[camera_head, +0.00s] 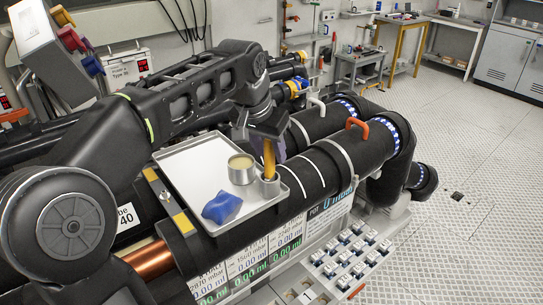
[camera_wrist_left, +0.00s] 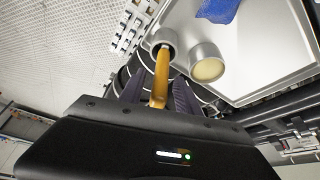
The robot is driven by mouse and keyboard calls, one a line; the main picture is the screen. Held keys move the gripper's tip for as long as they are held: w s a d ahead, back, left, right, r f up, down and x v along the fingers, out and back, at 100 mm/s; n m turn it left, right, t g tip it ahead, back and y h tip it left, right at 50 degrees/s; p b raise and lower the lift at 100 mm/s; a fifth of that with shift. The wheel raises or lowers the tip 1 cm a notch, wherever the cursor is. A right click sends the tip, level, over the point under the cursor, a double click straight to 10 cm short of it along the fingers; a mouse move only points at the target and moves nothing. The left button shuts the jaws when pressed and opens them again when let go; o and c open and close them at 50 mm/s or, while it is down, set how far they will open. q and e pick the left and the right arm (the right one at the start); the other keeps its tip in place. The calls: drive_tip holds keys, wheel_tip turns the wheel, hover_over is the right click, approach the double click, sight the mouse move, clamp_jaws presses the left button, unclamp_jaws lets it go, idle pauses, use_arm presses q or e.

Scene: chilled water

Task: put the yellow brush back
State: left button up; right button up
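The yellow brush (camera_head: 269,158) stands upright in a small metal cup (camera_head: 269,186) at the right edge of a metal tray (camera_head: 188,163). Its lower end is hidden inside the cup. My left gripper (camera_head: 268,138) is above the cup at the upper part of the brush handle. In the left wrist view the yellow handle (camera_wrist_left: 161,75) runs from the cup (camera_wrist_left: 160,38) to between the two dark fingers (camera_wrist_left: 158,95). The fingers look apart, with a gap beside the handle. My right gripper is not in view.
A wider tin (camera_head: 241,170) with pale contents stands beside the cup. A blue cloth (camera_head: 222,207) lies on the tray. The tray rests on thick black pipes with an orange handle (camera_head: 357,127) and a white handle (camera_head: 316,106) to the right. Open floor lies at right.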

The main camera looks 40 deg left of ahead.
use_arm(q)
drive_tip(key=p+v, duration=0.1)
drive_tip(key=v, duration=0.8)
drive_tip(key=shift+r, duration=0.2)
drive_tip(key=shift+s, duration=0.1)
